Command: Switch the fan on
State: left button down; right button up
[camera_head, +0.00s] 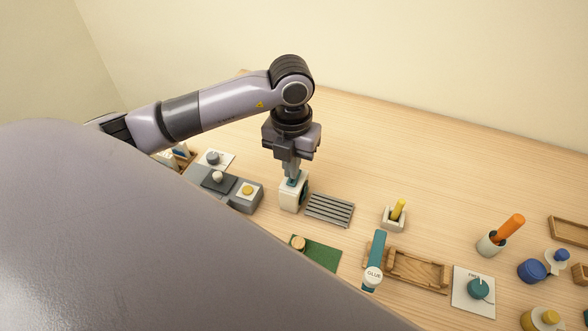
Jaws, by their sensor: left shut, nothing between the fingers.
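A square white plate (459,289) lies on the table at the lower right, with a round teal knob (478,288) on it. Small dark lettering above the knob may read FAN, but it is too small to be sure. A thin light mark shows on the knob. My left gripper (291,176) points down near the middle of the table, well to the left of and beyond the plate. It is shut and empty, with its fingertips at the top of a white block with teal parts (289,196). I cannot tell whether they touch. My right gripper is not in view.
A cup with an orange-handled thing (490,244) and a blue jar (531,270) are near the plate. The back of the table is clear.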

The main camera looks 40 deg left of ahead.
aim_at(291, 182)
pick_arm(q)
jog(key=shift+r+p, duration=1.6)
jog(key=shift+r, duration=0.9)
jog(key=shift+s+f, duration=0.1)
